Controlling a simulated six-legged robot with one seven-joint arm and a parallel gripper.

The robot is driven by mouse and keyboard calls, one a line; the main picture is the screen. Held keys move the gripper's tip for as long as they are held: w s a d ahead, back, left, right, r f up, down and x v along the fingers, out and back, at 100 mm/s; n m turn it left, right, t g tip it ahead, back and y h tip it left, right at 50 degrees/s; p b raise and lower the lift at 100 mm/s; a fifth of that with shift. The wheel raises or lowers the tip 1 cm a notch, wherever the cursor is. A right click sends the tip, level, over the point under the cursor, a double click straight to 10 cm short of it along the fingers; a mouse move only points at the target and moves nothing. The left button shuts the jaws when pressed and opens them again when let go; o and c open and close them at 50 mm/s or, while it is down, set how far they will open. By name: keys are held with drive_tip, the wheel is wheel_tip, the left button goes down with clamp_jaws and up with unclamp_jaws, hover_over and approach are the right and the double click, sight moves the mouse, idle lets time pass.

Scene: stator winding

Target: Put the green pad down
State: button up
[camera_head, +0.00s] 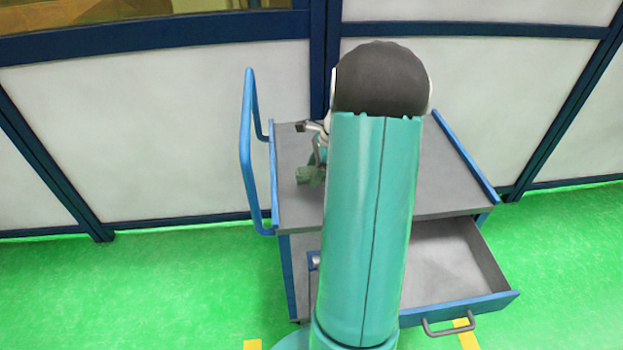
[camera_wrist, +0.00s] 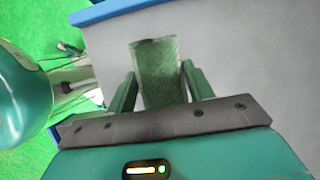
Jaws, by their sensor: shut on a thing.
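The green pad (camera_wrist: 158,72) is a flat textured rectangle between the two green fingers of my gripper (camera_wrist: 158,88) in the wrist view. My gripper is shut on it, and the grey cart top shows behind and around the pad. In the head view, a green shape at my gripper (camera_head: 311,174) shows over the left part of the cart top (camera_head: 450,185). My own arm hides much of the middle there. I cannot tell whether the pad touches the surface.
The cart has a blue handle (camera_head: 247,150) on its left and blue rims. An open, empty-looking drawer (camera_head: 445,265) juts out at the lower right. A white panelled wall (camera_head: 160,130) stands behind. The visible right part of the cart top is clear.

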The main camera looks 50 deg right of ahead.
drive_tip(key=shift+w+d+f, duration=0.15)
drive_tip(key=shift+w+f, duration=0.3)
drive_tip(key=shift+f, duration=0.15)
drive_tip(key=shift+w+f, duration=0.15)
drive_tip(key=shift+f, duration=1.55)
drive_tip(key=shift+f, duration=0.1)
drive_tip(key=o, duration=0.9)
drive_tip(key=shift+o, duration=0.2)
drive_tip(key=v, duration=1.2)
